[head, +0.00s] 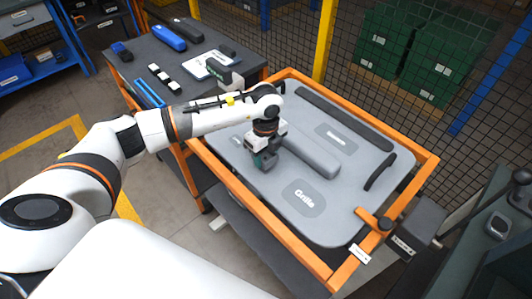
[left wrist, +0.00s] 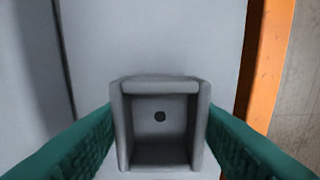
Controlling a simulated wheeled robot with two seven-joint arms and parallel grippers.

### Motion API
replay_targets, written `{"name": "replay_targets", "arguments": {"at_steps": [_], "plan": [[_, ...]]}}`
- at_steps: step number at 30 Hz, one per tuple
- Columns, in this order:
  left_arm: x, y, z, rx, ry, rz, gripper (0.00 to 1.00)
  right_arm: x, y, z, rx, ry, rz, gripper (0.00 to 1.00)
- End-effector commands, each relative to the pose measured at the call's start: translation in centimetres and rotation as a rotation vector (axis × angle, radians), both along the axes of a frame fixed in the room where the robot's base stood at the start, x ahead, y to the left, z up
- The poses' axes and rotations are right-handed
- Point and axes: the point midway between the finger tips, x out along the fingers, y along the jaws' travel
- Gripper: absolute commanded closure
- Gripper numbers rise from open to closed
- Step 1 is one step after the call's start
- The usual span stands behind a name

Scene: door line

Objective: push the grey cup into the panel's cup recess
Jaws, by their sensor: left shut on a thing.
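The grey cup (left wrist: 160,152) is a small square open box with a dark round hole in its floor. In the left wrist view it sits between the two teal fingers of my left gripper (left wrist: 160,140), which touch its left and right walls. In the head view my left gripper (head: 264,160) points down over the left part of the light grey panel (head: 262,189), beside a long armrest. The cup is hidden there behind the fingers. The cup recess is not visible, and I cannot tell how high the cup is over the panel. My right gripper is out of view.
The panel lies in an orange frame (head: 250,207) with an orange clamp (head: 373,219) at its near right corner. A dark parts table (head: 140,52) stands behind left. A mesh fence and green crates (head: 382,40) are behind.

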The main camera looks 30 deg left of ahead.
Motion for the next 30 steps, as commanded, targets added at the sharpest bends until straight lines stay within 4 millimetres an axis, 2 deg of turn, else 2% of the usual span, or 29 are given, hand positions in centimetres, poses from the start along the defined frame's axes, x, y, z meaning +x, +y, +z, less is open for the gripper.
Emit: {"name": "replay_targets", "arguments": {"at_steps": [30], "plan": [[0.02,-0.01,-0.84,0.0,-0.001,0.0,0.79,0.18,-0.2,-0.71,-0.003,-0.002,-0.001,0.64]]}}
